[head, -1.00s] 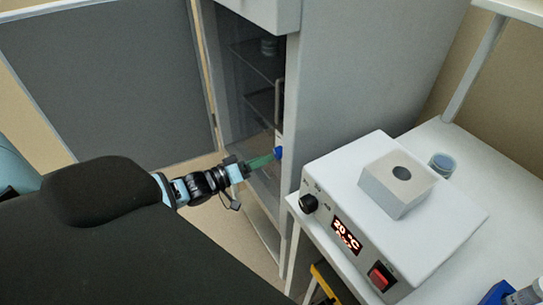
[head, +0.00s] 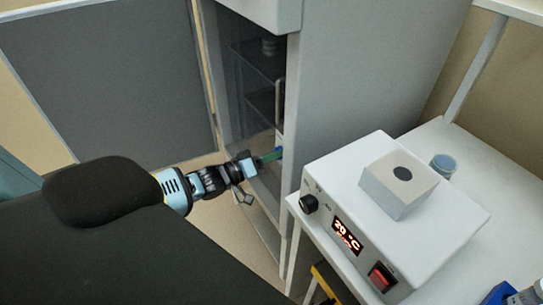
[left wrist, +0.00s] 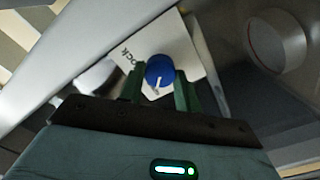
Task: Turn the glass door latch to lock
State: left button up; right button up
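The glass door (head: 266,185) of the tall cabinet stands at the centre of the head view and looks closed. Its latch is a blue round knob (left wrist: 160,70) with a white pointer line, on a white plate (left wrist: 190,50) with lettering that ends in "ock". In the head view only a sliver of the knob (head: 280,151) shows. My left gripper (left wrist: 161,84) has its two green fingers on either side of the knob, close against it. The pointer runs toward the gripper's palm. In the head view the left gripper (head: 270,157) reaches the door's edge. My right gripper is out of view.
A grey panel (head: 105,75) stands at left. A vertical handle (head: 279,100) is on the door above the latch.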

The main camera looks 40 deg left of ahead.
pick_arm(q)
jog(key=shift+c, duration=0.6)
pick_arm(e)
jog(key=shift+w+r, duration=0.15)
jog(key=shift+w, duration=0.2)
pick_arm(q)
jog(key=shift+m, duration=0.3)
jog(key=m, duration=1.7)
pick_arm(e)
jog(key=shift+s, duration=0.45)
pick_arm(q)
jog(key=o, duration=0.8)
jog(key=shift+o, duration=0.8)
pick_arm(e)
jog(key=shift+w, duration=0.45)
